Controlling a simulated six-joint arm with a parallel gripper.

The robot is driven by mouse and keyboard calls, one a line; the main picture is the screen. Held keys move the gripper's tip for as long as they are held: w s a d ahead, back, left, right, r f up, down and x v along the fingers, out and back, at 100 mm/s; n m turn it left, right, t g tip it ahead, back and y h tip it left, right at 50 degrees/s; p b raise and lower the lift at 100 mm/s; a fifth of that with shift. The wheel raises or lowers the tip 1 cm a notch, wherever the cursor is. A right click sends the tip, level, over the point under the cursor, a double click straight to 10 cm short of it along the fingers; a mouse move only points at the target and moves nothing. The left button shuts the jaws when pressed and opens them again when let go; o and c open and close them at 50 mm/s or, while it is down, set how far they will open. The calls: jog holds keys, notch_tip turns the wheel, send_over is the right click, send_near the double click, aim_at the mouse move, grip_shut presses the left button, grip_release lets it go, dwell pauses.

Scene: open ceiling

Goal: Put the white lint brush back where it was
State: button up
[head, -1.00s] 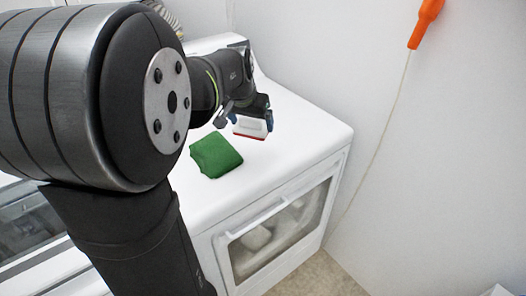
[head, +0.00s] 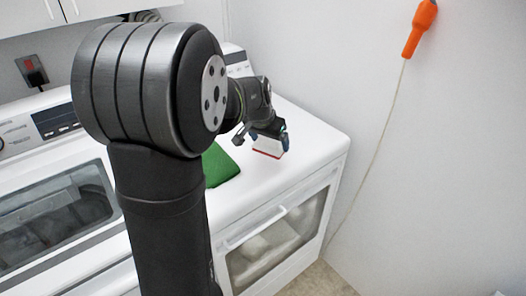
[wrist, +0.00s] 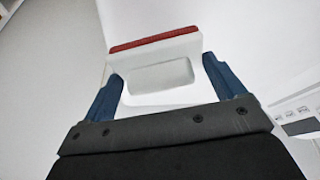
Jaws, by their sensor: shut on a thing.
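The white lint brush (head: 268,147) has a red bristle edge along its lower side in the head view. My gripper (head: 262,137) is shut on it, over the right part of the white dryer top (head: 300,140). In the wrist view the brush (wrist: 155,65) sits between my two blue fingertips (wrist: 161,90), with its red edge away from the palm. I cannot tell whether the brush touches the dryer top.
A green folded cloth (head: 219,166) lies on the dryer top left of the brush, partly hidden by my arm. A washer (head: 60,190) stands at the left. An orange-handled duster (head: 419,28) hangs on the right wall.

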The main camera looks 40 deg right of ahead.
aim_at(261, 146)
jog(key=shift+w+a+f, duration=0.15)
jog(key=shift+w+f, duration=0.25)
jog(key=shift+w, duration=0.2)
jog(key=shift+w+a+f, duration=0.1)
jog(key=shift+w+f, duration=0.3)
jog(key=shift+w, duration=0.15)
jog(key=shift+f, duration=1.9)
jog(key=shift+f, duration=0.15)
jog(key=o, duration=0.7)
jog(key=shift+o, duration=0.2)
jog(key=v, duration=1.2)
